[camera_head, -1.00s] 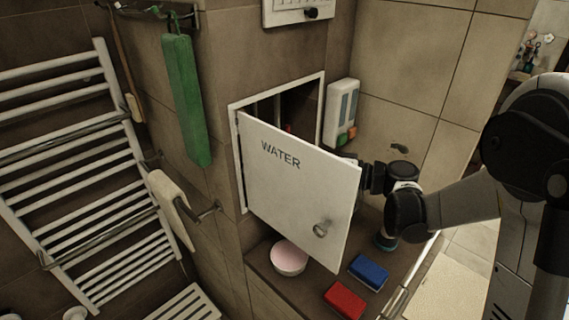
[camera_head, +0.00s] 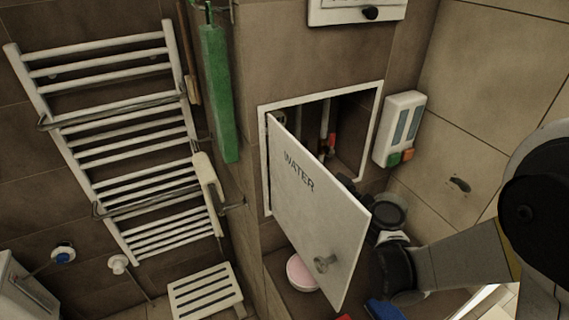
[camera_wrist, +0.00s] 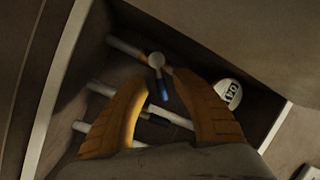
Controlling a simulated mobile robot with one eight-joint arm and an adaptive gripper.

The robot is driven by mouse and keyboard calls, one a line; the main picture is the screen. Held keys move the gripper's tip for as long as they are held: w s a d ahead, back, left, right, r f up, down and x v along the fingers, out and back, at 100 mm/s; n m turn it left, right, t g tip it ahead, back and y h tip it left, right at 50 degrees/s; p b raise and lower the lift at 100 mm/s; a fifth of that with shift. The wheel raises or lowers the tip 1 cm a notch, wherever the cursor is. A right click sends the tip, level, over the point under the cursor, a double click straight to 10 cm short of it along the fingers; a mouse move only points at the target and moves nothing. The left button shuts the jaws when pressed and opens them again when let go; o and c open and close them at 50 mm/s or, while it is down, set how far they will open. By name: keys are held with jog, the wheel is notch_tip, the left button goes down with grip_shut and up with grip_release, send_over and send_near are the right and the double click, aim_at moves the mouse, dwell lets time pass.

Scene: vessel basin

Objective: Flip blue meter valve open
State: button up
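The white cabinet door marked WATER (camera_head: 310,215) stands ajar over a wall recess. In the wrist view, white pipes (camera_wrist: 125,47) cross the recess, with a round grey knob-like part (camera_wrist: 156,60) on one. A small blue handle (camera_wrist: 164,91) shows just below it, between my fingertips. My gripper (camera_wrist: 158,78) is open, its two orange fingers spread on either side of the blue handle; contact cannot be told. A round white meter face (camera_wrist: 229,93) with digits lies right of the fingers. In the head view the door hides my fingers. A red part (camera_head: 332,141) shows inside the recess.
The door's free edge is close to my wrist. A soap dispenser (camera_head: 401,129) hangs right of the recess. A towel rack (camera_head: 140,130) and stool (camera_head: 205,291) are at the left.

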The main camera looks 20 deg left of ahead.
jog(key=shift+x, duration=1.3)
grip_shut()
